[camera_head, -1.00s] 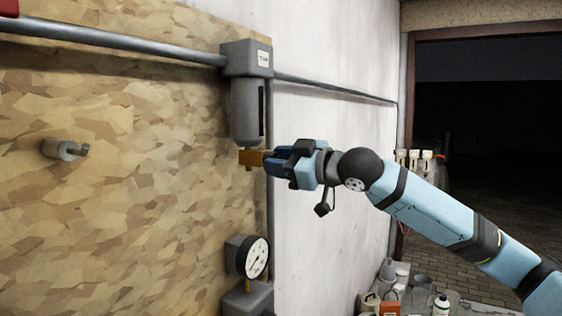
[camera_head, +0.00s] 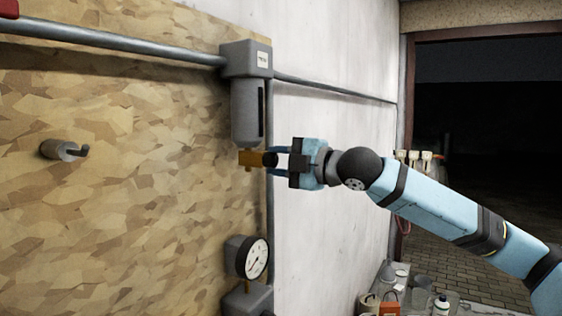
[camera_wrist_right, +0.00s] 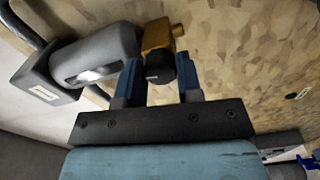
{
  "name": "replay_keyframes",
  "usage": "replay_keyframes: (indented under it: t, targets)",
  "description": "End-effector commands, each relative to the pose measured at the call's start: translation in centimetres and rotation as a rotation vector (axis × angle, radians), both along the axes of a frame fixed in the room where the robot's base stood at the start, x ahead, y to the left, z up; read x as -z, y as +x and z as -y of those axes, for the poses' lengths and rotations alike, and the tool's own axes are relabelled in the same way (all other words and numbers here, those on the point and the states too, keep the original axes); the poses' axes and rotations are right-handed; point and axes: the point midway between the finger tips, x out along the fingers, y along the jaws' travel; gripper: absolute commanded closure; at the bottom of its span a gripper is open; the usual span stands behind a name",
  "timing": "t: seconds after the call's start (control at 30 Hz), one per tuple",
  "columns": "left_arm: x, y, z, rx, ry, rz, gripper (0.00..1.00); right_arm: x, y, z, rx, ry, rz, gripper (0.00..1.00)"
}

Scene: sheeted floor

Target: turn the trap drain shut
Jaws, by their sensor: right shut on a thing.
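The trap (camera_head: 246,108) is a grey, labelled housing with a bowl, hanging from the pipe on the panel. Its brass drain (camera_head: 247,158) sticks out under the bowl, with a black knob (camera_head: 270,160) on its right end. My right gripper (camera_head: 273,161) reaches in from the right with its blue fingers on both sides of the knob. In the right wrist view, the knob (camera_wrist_right: 160,67) sits between the two fingers, below the brass body (camera_wrist_right: 158,38). The gripper is shut on the knob. My left gripper is not in view.
A grey pipe (camera_head: 120,45) runs along the chipboard panel (camera_head: 120,200). A pressure gauge (camera_head: 256,258) sits below the drain, and a small hooked fitting (camera_head: 64,150) sticks out at left. Bottles and cups (camera_head: 410,290) stand at lower right.

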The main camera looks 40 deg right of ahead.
Motion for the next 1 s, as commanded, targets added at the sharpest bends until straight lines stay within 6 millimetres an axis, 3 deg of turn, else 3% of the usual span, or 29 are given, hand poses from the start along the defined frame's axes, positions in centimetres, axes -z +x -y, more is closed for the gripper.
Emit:
replay_keyframes:
  t: [0.4,0.93,0.97,1.0]
  targets:
    - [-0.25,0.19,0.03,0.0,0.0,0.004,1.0,-0.58,0.06,0.3,0.007,-0.156,0.075,0.91]
    - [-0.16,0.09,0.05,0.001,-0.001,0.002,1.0,-0.72,0.03,0.32,0.007,-0.174,0.084,0.91]
    - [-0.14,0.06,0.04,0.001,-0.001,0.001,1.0,-0.73,0.03,0.31,0.007,-0.175,0.085,0.6]
    - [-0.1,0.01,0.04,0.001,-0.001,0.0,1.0,-0.73,0.02,0.31,0.007,-0.175,0.085,0.51]
